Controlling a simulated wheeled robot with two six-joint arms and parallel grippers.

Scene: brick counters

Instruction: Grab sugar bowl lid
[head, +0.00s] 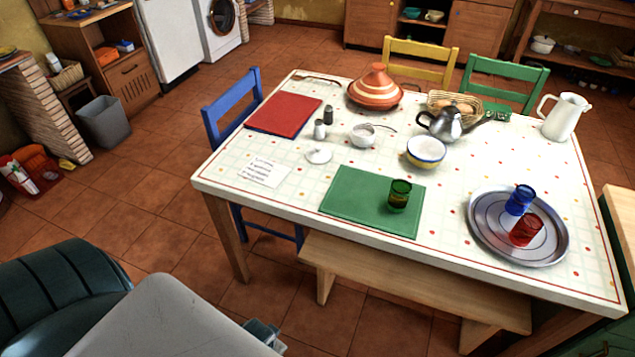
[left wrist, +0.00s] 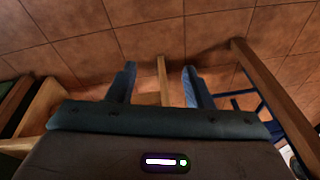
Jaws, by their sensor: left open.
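A small white round lid with a knob (head: 318,154) lies on the patterned table, left of the metal sugar bowl (head: 363,135), which stands open. The lid is behind the green placemat and apart from the bowl. My left gripper (head: 266,336) is low at the bottom of the head view, in front of the bench and well away from the lid. In the left wrist view its fingers (left wrist: 158,82) are spread and empty, with floor tiles and wooden legs beyond. A small piece at the bottom right edge may be my right gripper; its jaws cannot be made out.
The table (head: 296,207) also holds a green placemat (head: 352,203) with a green glass, shakers (head: 320,130), a red placemat (head: 284,115), a bowl (head: 426,152), a teapot (head: 447,122) and a tray (head: 485,240). A bench (head: 420,285) and blue chair (head: 232,105) stand at the table.

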